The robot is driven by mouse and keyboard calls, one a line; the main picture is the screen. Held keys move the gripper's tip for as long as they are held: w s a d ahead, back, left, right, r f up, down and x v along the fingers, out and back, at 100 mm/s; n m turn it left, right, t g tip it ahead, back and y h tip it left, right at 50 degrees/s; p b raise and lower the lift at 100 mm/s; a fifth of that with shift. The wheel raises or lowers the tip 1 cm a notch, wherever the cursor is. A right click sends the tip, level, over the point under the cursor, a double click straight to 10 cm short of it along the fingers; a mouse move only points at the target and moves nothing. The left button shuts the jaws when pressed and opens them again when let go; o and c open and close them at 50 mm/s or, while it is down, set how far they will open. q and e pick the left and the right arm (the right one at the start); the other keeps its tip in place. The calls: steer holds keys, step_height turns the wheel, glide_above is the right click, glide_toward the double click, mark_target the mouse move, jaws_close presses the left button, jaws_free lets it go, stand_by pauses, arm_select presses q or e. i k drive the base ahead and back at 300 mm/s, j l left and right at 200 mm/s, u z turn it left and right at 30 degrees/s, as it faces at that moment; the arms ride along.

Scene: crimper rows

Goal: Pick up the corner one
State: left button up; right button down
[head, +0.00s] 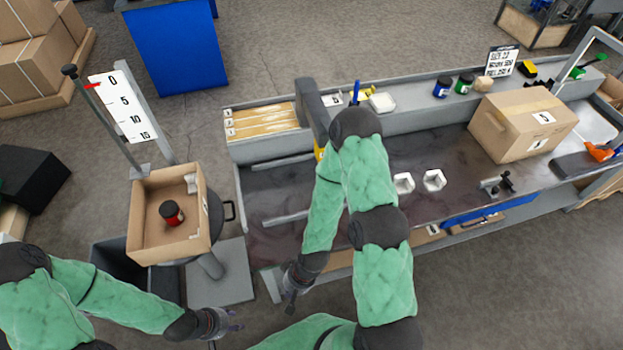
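Two small white open pieces, the left one (403,183) and the right one (434,180), lie on the dark bench top right of my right arm. A small white piece (191,183) also shows inside the open cardboard box (141,226) at its upper right corner, with a dark red jar (171,213) near the middle. I cannot tell which thing is the corner one. My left gripper (233,321) is below the box, away from it and over the floor. My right gripper (291,291) hangs near the bench's front edge. Whether either is open is too small to tell.
The workbench (280,185) carries a closed cardboard box (520,125), jars (443,87) and a black clamp-like fixture (497,185). The open box stands on a round stand beside a scale post (122,107). My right arm covers the bench middle.

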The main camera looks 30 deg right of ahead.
mark_target(404, 184)
steer(key=z, duration=1.9)
steer(key=u, duration=2.3)
steer(key=k+l, duration=0.15)
steer(key=l, duration=0.25)
steer(key=k+l+z, duration=0.15)
steer(key=l, duration=0.2)
steer(key=k+l, duration=0.1)
steer(key=l, duration=0.3)
steer(key=k+l+z, duration=0.1)
steer(key=l, duration=0.3)
